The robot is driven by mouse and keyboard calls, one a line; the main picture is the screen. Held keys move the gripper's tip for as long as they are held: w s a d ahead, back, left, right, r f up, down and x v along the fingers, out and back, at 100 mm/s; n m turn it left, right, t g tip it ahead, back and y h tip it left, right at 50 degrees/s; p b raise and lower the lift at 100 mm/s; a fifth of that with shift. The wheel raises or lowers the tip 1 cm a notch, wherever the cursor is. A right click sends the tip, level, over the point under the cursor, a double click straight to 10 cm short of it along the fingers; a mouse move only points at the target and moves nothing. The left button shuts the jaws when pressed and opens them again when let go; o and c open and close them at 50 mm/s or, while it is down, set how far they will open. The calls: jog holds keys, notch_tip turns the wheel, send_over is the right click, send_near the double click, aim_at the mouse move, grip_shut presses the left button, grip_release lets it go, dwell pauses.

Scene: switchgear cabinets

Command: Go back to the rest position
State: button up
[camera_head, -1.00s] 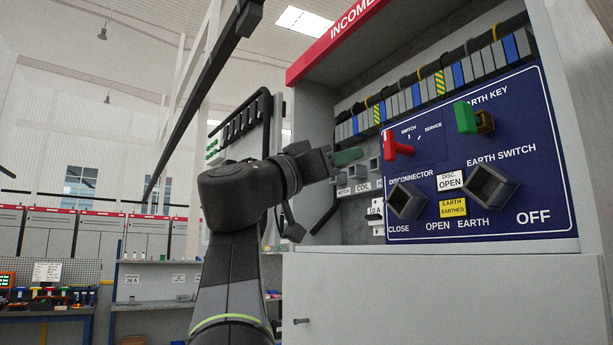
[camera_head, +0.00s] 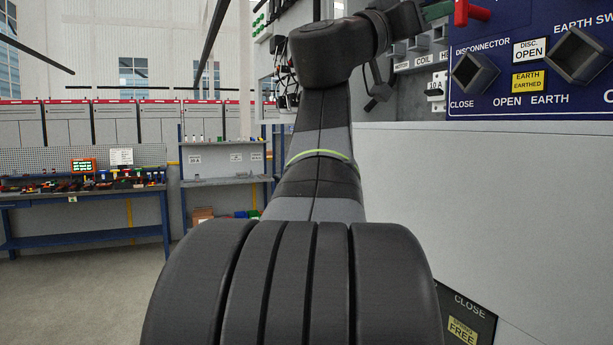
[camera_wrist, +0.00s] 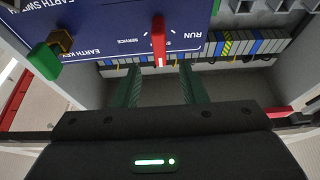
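My gripper (camera_wrist: 161,88) shows in the wrist view with its two green fingers apart and nothing between them. Its fingertips point toward the lower edge of the blue panel (camera_wrist: 105,25), near the red switch handle (camera_wrist: 158,40), which stands beyond the fingers; I cannot tell whether they touch. In the head view my arm rises in front of the cabinet, and a green finger (camera_head: 437,11) shows at the top edge, just left of the red handle (camera_head: 471,12). The rest of the gripper is cut off by the top edge there.
The disconnector socket (camera_head: 474,73) and earth switch socket (camera_head: 577,55) stick out of the panel. A green key (camera_wrist: 44,60) sits beside a brass lock (camera_wrist: 60,41). A blue workbench (camera_head: 80,199) and a shelf (camera_head: 225,180) stand at the left, with open floor before them.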

aim_at(457, 7)
jog(key=p+x, duration=0.3)
jog(key=x, duration=0.5)
jog(key=shift+d+r+p, duration=0.2)
jog(key=shift+d+p, duration=0.15)
jog(key=shift+a+f, duration=0.1)
